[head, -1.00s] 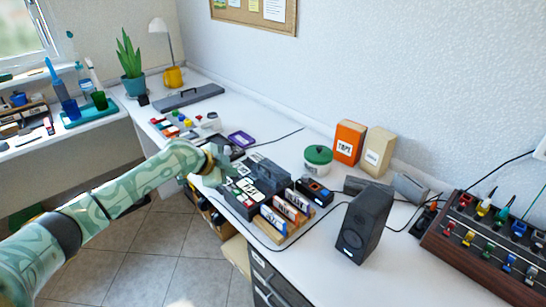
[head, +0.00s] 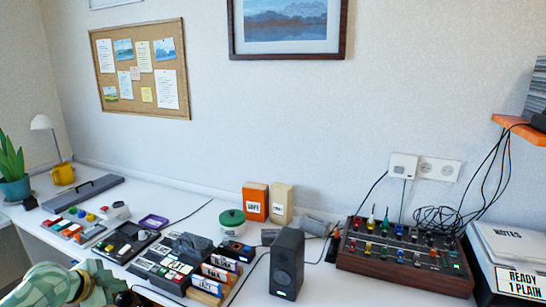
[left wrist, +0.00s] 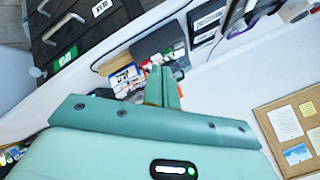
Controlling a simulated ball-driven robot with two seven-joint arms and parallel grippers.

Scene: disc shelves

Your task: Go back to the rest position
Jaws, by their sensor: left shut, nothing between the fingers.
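My left arm, green with a leafy pattern, comes into the lower left corner of the head view, in front of the white desk (head: 300,237). In the left wrist view the fingers of my left gripper (left wrist: 163,86) are together, with nothing between them. Behind them in that view are the desk's drawers (left wrist: 62,28) and desk items, seen tilted. I cannot tell the exact gap from the gripper to the desk. My right gripper shows in neither view.
A black speaker (head: 287,264) stands near the desk's front. Left of it is a rack of labelled boxes (head: 216,272). A green-lidded tub (head: 232,222) and an orange box (head: 255,201) stand behind. A wooden-sided control panel (head: 403,257) is at the right.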

